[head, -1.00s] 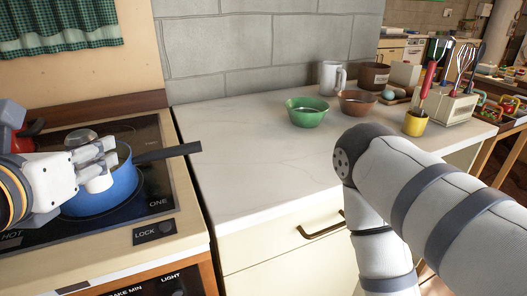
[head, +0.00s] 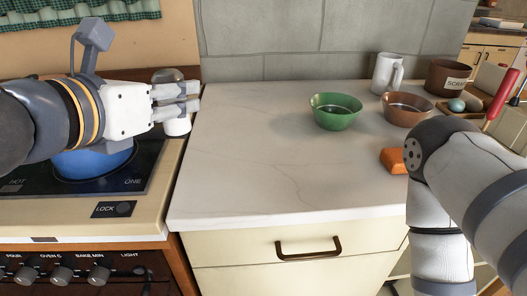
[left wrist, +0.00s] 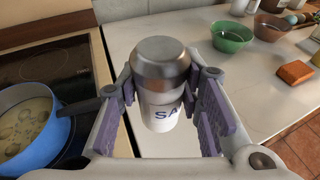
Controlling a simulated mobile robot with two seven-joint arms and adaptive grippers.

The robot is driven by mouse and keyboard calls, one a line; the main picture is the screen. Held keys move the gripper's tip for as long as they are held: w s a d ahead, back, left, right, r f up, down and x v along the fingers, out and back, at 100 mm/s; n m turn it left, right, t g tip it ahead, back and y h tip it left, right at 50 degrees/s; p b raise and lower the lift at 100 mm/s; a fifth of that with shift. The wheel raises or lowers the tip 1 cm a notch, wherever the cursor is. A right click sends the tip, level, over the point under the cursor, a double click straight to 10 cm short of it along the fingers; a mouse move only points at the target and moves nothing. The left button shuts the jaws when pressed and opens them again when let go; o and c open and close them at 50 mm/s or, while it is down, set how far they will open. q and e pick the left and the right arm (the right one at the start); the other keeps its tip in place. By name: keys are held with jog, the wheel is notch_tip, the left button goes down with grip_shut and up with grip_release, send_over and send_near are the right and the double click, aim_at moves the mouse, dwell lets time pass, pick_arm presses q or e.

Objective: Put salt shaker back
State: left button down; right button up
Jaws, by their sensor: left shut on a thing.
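The salt shaker has a white body (head: 177,126) and a metal cap; it shows in the left wrist view (left wrist: 160,75) with the letters "SA" on it. My left gripper (head: 188,99) is shut around the shaker and holds it upright, near the seam between stove and counter. In the left wrist view the purple finger pads (left wrist: 172,102) flank the shaker. The pale counter (head: 260,150) lies to the right. My right arm shows at the right, but its gripper is not in view.
A blue pot (head: 95,160) with food in it stands on the stove, its dark handle near the shaker. A green bowl (head: 335,120), brown bowl (head: 406,115), white mug (head: 384,75) and orange block (head: 392,160) stand farther right. The counter's left and middle are clear.

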pick_arm(q)
jog(key=shift+d+r, duration=0.1)
jog(key=shift+d, duration=0.15)
jog(key=w+d+f, duration=0.4)
jog(key=w+d+f+b, duration=0.1)
jog(key=w+d+f, duration=0.3)
jog(key=w+f, duration=0.1)
jog(key=shift+w+d+f, duration=0.1)
jog(key=shift+d, duration=0.25)
jog(key=shift+w+d+f, duration=0.15)
jog(key=shift+w+f, duration=0.05)
jog(key=shift+w, duration=0.05)
jog(key=shift+w+d+f+b, duration=0.15)
jog(key=shift+f+b, duration=0.1)
jog(key=shift+f, duration=0.75)
jog(key=shift+d+f+b, duration=0.1)
jog(key=shift+f+b, duration=0.15)
jog(key=shift+f, duration=0.7)
jog(key=c, duration=1.1)
grip_release()
pick_arm(e)
jog(key=s+f+g, duration=0.1)
jog(key=s+f, duration=0.1)
jog(key=shift+s+d+f, duration=0.15)
jog(key=shift+s+f, duration=0.1)
jog(key=shift+s, duration=0.05)
pick_arm(q)
jog(key=shift+r, duration=0.1)
